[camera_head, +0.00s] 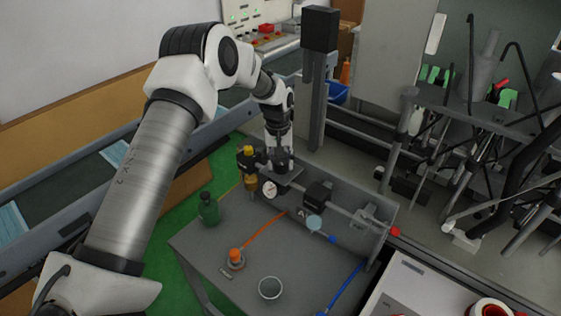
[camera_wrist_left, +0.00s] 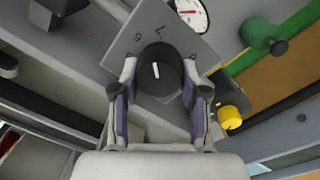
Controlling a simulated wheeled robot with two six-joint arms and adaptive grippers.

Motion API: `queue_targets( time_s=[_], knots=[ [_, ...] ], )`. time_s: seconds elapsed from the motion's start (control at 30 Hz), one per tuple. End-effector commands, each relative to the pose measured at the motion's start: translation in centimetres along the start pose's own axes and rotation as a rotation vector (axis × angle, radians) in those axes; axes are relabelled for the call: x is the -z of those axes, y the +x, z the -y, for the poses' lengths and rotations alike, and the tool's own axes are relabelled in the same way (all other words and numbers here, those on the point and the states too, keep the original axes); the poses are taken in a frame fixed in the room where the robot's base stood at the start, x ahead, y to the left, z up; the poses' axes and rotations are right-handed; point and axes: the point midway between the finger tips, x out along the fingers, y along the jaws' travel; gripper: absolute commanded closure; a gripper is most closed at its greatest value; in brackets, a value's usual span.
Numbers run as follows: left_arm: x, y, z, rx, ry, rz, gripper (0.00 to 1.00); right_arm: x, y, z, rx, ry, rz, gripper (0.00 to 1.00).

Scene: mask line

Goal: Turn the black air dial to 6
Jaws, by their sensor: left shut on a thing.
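The black air dial (camera_wrist_left: 160,72) sits on a grey plate (camera_wrist_left: 188,48) in the left wrist view. A short white mark on the dial points roughly up the picture, toward the plate's printed characters. These look like an upside-down 6 and 7, but I cannot read them for sure. My left gripper (camera_wrist_left: 159,92) is shut on the dial, one finger on each side. In the head view my left gripper (camera_head: 281,166) reaches down to the plate, and the dial is hidden there. My right gripper is not in view.
A yellow knob (camera_head: 247,151) and a round gauge (camera_head: 269,189) are close beside the gripper. A green bottle-shaped part (camera_head: 208,208), an orange-topped part (camera_head: 235,258) and a grey cup (camera_head: 270,288) stand on the grey table (camera_head: 205,246). Pipework and a red-ended valve (camera_head: 394,231) lie right.

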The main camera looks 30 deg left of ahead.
Motion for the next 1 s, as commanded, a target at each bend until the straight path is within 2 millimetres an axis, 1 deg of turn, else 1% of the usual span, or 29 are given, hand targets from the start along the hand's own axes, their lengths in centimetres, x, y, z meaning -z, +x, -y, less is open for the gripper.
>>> queue_targets(
  time_s=[0.17,0.7,1.0],
  knots=[
    [-0.04,-0.05,-0.03,0.001,0.102,0.008,0.91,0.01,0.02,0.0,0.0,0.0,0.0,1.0],
    [0.08,-0.09,-0.22,0.0,0.507,0.024,0.91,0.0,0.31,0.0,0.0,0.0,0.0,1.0],
    [0.09,-0.1,-0.27,0.0,0.617,0.029,0.9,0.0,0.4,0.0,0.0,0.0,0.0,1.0]
  ],
)
